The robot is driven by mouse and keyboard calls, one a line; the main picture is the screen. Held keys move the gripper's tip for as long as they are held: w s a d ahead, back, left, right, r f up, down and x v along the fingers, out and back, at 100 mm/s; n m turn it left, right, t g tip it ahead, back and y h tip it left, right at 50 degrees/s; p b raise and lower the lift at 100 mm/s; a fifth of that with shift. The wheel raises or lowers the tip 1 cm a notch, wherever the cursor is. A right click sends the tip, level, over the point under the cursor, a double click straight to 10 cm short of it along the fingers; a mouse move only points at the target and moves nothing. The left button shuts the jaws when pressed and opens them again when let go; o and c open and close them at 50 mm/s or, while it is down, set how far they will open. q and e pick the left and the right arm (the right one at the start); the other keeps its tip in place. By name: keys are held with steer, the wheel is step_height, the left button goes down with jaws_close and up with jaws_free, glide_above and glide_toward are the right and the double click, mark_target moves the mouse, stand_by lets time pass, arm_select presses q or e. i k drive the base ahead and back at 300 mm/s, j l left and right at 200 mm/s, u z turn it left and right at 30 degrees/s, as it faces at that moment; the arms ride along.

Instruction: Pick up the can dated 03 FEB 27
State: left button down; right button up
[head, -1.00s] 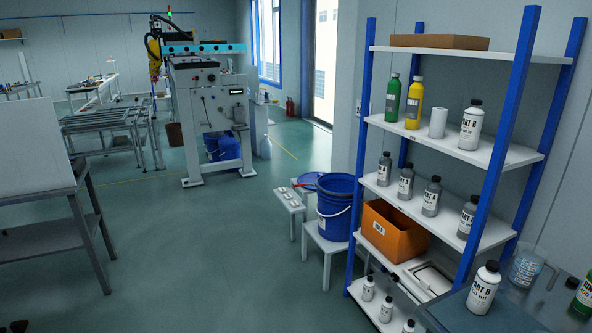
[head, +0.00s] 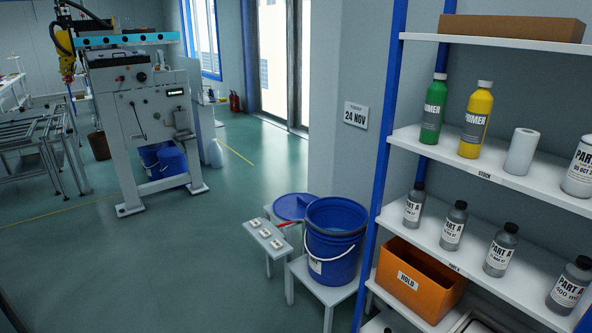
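A row of grey, black-capped cans labelled PART A stands on the middle shelf: one at the left (head: 414,205), then a second (head: 453,226), a third (head: 501,250) and a fourth (head: 569,285). Small date lines show under their labels but are too small to read surely. A larger white can labelled PART B (head: 582,168) stands on the shelf above, cut off by the right edge; its date is only partly legible. I cannot tell which can is dated 03 FEB 27. Neither of my grippers is in view.
An orange HOLD bin (head: 420,285) sits below the cans. A blue bucket (head: 333,245) on a stool stands left of the rack. Green (head: 433,110) and yellow (head: 476,122) primer bottles stand above. A wall sign (head: 356,115) reads 24 NOV.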

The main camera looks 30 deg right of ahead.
mark_target(457, 218)
steer(key=i+j+z, duration=0.1)
steer(key=i+z, duration=0.25)
steer(key=i, duration=0.2)
steer(key=i+j+z, duration=0.3)
steer(key=i, duration=0.25)
